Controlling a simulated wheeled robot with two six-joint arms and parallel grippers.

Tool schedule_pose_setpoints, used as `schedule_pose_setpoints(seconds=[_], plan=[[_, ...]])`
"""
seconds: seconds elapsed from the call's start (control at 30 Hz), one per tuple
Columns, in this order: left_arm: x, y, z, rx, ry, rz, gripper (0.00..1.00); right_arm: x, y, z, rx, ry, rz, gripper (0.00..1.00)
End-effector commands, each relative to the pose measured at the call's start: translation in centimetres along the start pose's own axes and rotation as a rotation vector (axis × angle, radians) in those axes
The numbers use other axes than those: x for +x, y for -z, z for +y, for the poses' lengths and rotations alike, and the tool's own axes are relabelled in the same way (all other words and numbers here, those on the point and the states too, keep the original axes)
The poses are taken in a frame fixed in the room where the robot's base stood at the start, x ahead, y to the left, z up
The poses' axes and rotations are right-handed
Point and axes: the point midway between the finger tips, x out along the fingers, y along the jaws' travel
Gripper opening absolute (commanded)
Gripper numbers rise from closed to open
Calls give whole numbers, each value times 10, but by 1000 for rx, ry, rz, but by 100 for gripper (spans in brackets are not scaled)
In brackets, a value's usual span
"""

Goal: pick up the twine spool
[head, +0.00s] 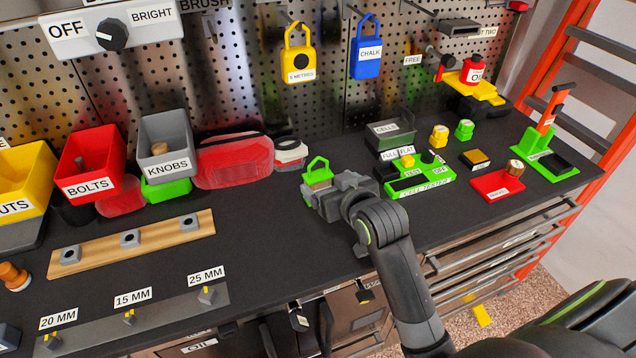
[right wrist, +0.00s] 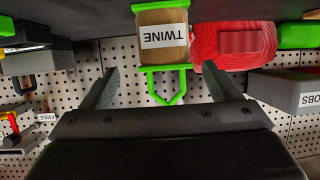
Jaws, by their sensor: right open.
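The twine spool (right wrist: 163,35) shows in the right wrist view as a brown roll with a white TWINE label, green ends and a green pointed loop. In the head view the spool (head: 318,176) stands on the dark worktop, partly hidden by my right gripper. My right gripper (head: 326,193) is just in front of it. In the right wrist view its two fingers (right wrist: 161,70) are open, one on each side of the green loop. The spool's body lies beyond the fingertips, and I see no contact. My left gripper is not in view.
A red rounded item (head: 235,161) and a white-and-red roll (head: 290,153) lie left of the spool. A green cell tester (head: 420,183) stands close on the right. The pegboard (head: 350,95) rises behind. Open worktop (head: 270,215) lies in front and to the left.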

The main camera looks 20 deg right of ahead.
Motion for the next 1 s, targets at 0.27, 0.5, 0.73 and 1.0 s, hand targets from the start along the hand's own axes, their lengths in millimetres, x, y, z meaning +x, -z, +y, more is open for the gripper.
schedule_pose_setpoints(seconds=[0.27, 0.5, 0.73, 1.0], plan=[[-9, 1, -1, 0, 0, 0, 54, 28, 2, -6, 0, 1, -1, 84], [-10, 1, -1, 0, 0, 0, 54, 50, 1, -6, 0, 0, 1, 84], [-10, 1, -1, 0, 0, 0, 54, 52, 1, -6, 0, 0, 1, 84], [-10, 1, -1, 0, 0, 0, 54, 52, 1, -6, 0, 0, 1, 54]])
